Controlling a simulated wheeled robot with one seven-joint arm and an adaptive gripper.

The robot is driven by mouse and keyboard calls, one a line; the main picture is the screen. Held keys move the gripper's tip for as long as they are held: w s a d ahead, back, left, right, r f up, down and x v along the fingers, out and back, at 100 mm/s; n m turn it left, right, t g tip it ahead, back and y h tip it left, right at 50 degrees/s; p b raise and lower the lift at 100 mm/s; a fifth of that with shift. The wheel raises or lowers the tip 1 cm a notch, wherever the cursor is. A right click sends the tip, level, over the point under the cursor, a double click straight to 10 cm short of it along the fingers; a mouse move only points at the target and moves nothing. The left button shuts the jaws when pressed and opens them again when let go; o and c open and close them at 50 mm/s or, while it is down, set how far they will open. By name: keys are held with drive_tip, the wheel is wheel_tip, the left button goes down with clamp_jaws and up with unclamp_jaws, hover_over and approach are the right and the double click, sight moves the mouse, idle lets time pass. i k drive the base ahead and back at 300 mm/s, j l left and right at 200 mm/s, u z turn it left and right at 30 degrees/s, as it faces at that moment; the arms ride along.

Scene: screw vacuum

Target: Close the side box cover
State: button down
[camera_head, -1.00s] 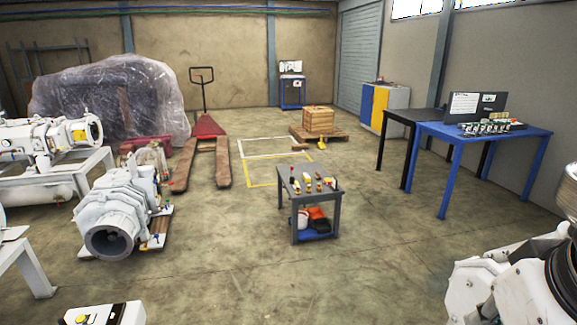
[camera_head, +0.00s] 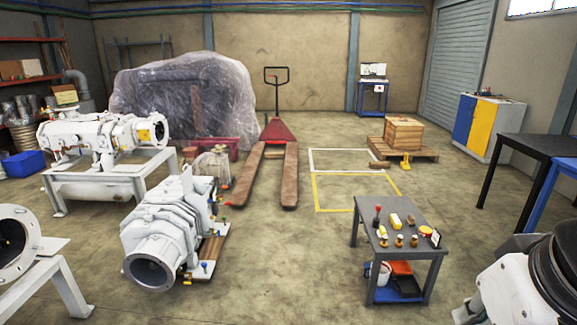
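No side box or cover can be made out for certain. A white vacuum pump (camera_head: 165,235) with a round dark opening lies on the floor left of centre. A longer white pump (camera_head: 100,138) rests on a white stand behind it. Part of another white machine (camera_head: 14,245) with a round flange is cut off at the left edge. White and black links of my arm (camera_head: 535,285) fill the lower right corner. My gripper is out of view.
A small grey tool cart (camera_head: 438,258) with several items stands right of centre. A red pallet jack (camera_head: 277,130) stands behind it. A wrapped load (camera_head: 185,100) and a crate (camera_head: 403,134) are further back. Dark and blue tables are at right. Floor between pump and cart is clear.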

sight(186, 178)
drive_tip(key=i+u, duration=0.1)
drive_tip(key=i, duration=0.5)
drive_tip(key=i+u, duration=0.15)
drive_tip(key=i, duration=0.5)
drive_tip(key=i+l+u, duration=0.1)
drive_tip(key=i, duration=0.5)
drive_tip(key=i+j+u, duration=0.1)
drive_tip(key=i+u, duration=0.35)
drive_tip(key=i, duration=0.8)
drive_tip(key=i+j+z, duration=0.25)
drive_tip(key=i+j, duration=0.25)
drive_tip(key=i+j+z, duration=0.25)
drive_tip(key=i+j, duration=0.2)
drive_tip(key=j, duration=0.15)
